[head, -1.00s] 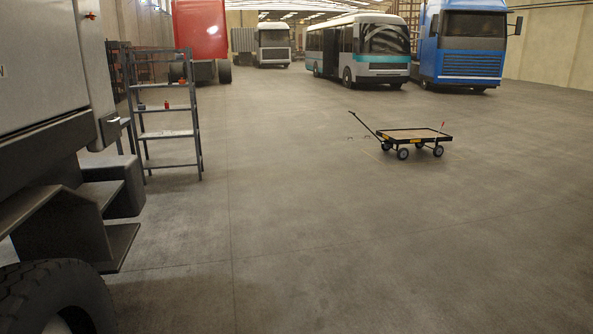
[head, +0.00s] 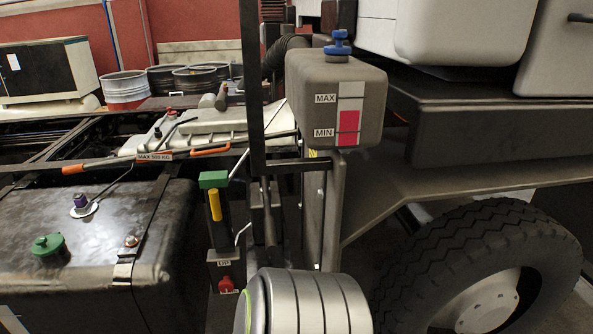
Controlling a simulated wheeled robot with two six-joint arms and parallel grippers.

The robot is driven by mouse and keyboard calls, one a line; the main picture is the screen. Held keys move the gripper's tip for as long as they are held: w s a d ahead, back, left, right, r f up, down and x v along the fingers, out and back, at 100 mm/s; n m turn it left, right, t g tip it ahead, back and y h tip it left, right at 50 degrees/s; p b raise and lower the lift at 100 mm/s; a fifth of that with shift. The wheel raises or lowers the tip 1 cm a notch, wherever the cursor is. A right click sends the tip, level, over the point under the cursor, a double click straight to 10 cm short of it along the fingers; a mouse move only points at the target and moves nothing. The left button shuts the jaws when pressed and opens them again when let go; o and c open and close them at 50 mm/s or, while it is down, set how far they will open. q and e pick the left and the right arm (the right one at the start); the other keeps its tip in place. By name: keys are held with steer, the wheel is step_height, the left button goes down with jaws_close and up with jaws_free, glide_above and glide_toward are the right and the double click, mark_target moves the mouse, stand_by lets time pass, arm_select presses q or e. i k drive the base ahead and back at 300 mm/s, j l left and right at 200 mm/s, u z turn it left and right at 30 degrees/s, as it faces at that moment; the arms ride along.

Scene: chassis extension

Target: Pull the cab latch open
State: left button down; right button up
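I cannot tell for sure which part is the cab latch. A yellow handle (head: 215,205) stands upright under a green block (head: 213,180) on a dark post between the tank and the cab. A long bar with orange grips (head: 210,149), marked MAX 500 KG, lies across the chassis. The cab's underside (head: 480,125) is at the upper right.
A grey reservoir (head: 335,105) with a blue cap and MAX/MIN marks stands in the middle. A front wheel (head: 480,265) is at the lower right. A black tank (head: 90,270) with green and purple caps fills the lower left. Several barrels (head: 125,90) stand behind the chassis.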

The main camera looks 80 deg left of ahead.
mark_target(213, 193)
steer(key=u, duration=3.25)
